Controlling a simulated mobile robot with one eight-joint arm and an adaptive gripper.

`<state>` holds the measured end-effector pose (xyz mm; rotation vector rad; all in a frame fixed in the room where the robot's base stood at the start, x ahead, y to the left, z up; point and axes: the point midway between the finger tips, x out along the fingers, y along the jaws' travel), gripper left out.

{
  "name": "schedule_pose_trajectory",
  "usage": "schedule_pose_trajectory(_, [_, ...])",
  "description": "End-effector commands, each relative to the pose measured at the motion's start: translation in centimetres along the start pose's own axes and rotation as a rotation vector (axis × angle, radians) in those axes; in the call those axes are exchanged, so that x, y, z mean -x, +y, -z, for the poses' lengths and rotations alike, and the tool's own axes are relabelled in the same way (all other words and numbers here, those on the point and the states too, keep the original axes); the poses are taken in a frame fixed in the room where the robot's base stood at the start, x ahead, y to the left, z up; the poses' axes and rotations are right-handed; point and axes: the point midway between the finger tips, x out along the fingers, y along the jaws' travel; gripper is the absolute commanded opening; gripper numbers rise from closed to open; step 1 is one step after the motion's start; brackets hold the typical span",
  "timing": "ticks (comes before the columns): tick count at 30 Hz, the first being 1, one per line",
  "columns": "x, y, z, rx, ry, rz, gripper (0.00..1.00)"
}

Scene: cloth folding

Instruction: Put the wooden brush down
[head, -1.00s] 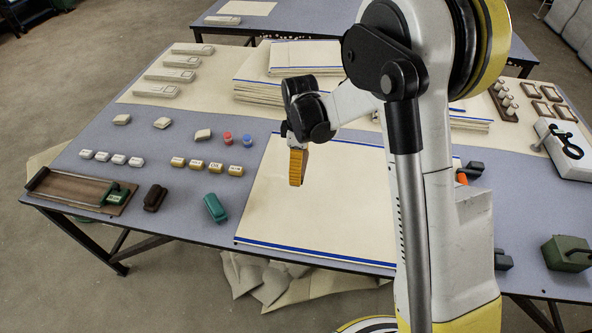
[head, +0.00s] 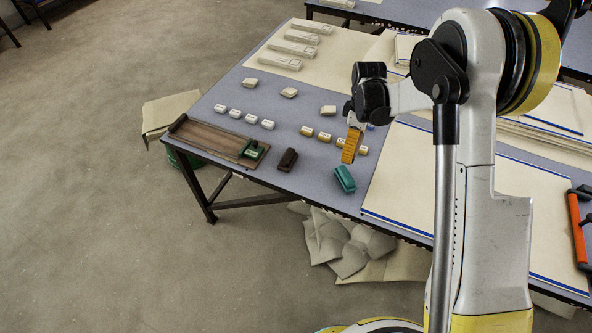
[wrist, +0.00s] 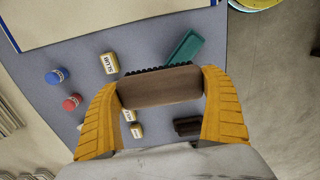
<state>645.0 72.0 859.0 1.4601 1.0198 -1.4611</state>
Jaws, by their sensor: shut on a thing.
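My gripper (head: 351,146) has yellow fingers and hangs above the grey table, by the small labelled blocks. In the wrist view the gripper (wrist: 160,86) is shut on the wooden brush (wrist: 160,88), a brown block with dark bristles along its far edge. The brush lies crosswise between the two fingers, apart from the table as far as I can tell. In the head view the fingers hide the brush.
A teal block (head: 345,178), a dark brown block (head: 288,160) and a brown board (head: 212,140) lie near the table's front left edge. Pale cloth (head: 450,180) covers the table to the right. Bare table (head: 310,180) shows between the dark and teal blocks.

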Motion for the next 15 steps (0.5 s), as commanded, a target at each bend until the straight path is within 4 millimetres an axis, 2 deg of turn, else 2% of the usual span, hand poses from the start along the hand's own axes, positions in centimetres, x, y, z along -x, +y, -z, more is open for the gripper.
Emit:
schedule_pose_trajectory(9, [-4.7,-3.2,6.4,0.005,0.000,0.000,0.52])
schedule_pose_trajectory(15, [-6.6,-4.7,9.4,0.002,0.000,0.000,0.52])
